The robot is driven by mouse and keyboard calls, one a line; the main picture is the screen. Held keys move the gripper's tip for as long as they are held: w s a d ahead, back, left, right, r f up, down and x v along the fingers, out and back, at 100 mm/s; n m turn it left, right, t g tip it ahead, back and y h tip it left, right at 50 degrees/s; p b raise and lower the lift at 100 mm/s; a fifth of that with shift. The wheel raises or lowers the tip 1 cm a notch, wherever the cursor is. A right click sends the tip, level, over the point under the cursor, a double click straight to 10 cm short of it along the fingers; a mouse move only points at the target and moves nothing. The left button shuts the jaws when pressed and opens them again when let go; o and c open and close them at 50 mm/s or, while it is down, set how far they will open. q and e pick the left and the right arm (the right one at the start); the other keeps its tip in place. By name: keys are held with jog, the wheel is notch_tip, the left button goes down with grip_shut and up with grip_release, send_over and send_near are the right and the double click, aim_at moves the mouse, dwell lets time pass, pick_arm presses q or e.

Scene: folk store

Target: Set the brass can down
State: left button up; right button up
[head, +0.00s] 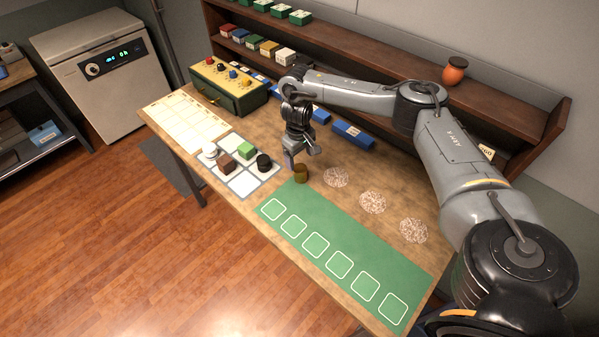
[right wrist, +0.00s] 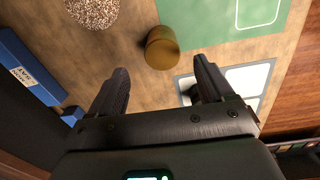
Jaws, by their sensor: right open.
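The brass can (head: 301,173) stands on the wooden table, just off the far-left corner of the green mat (head: 345,250). My right gripper (head: 303,158) is open and sits close above and beside the can. In the right wrist view the can (right wrist: 162,48) lies beyond the fingertips of the gripper (right wrist: 165,75), apart from both fingers. The can looks upright on the table in the head view. My left gripper does not show in either view.
A white grid tray (head: 241,184) with a green block, a brown block and dark and white pieces lies left of the can. Speckled round patches (head: 372,202) lie to the right. Blue boxes (head: 353,134) and a shelf (head: 470,95) stand behind.

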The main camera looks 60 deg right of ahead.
aim_at(300, 169)
jog(key=f, duration=0.3)
jog(key=shift+s+a, duration=0.1)
jog(key=shift+s, duration=0.1)
jog(key=shift+w+f+b, duration=0.1)
jog(key=shift+f+b, duration=0.5)
jog(key=shift+f, duration=2.2)
jog(key=shift+c, duration=0.2)
jog(key=c, duration=1.1)
jog(key=shift+r, duration=0.2)
jog(key=shift+c, duration=0.2)
